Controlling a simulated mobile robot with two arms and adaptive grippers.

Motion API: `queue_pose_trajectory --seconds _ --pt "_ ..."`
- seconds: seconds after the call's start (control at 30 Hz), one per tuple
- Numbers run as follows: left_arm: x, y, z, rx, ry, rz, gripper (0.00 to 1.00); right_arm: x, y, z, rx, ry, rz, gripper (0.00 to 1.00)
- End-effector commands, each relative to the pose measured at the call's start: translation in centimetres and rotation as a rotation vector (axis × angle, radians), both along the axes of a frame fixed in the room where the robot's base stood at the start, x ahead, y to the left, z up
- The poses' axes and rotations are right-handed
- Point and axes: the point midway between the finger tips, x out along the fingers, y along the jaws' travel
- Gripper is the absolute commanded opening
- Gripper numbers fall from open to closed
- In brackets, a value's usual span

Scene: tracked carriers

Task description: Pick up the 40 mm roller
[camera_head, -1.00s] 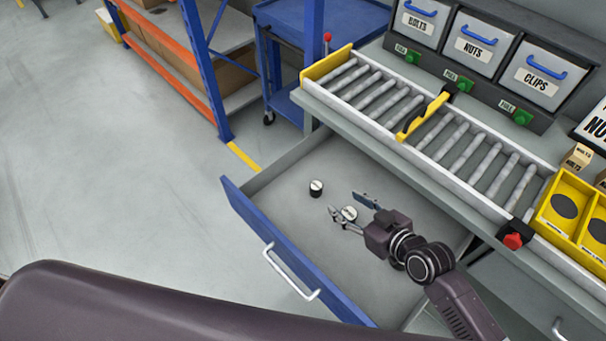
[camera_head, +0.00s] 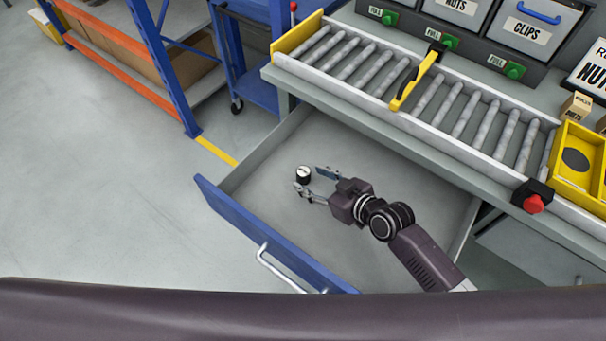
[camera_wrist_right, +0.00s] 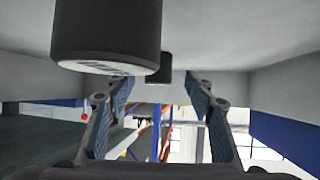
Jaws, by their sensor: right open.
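A short black roller with a white top (camera_head: 303,175) stands upright in the open drawer (camera_head: 245,190). My right gripper (camera_head: 309,180) is open and empty in the drawer, with its fingertips near this roller. In the right wrist view, a large black roller (camera_wrist_right: 107,25) shows close to the camera. A smaller-looking dark one (camera_wrist_right: 158,69) shows farther off, in line between the fingers (camera_wrist_right: 160,88). The nearer roller is hidden from the head view, apparently by my gripper. I cannot tell which roller is the 40 mm one. My left gripper is not in view.
The drawer's blue front (camera_head: 265,240) and side walls enclose the gripper. Above the drawer is the worktop with a roller conveyor (camera_head: 410,95), yellow bins (camera_head: 580,160) and a red button (camera_head: 533,204).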

Motion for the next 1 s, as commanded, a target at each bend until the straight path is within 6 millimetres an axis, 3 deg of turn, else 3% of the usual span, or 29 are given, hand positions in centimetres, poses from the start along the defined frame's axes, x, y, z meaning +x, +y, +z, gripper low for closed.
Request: queue_pose_trajectory --seconds 0.3,0.6,1.0 --pt "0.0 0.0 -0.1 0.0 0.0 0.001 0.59 2.8 2.3 -1.9 0.0 -0.002 0.0 0.49" --pt "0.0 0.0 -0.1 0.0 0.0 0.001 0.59 3.0 2.5 -2.1 -0.001 -0.001 0.0 0.49" --pt "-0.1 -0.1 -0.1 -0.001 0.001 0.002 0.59 3.0 2.5 -2.1 -0.001 -0.001 0.0 0.05"
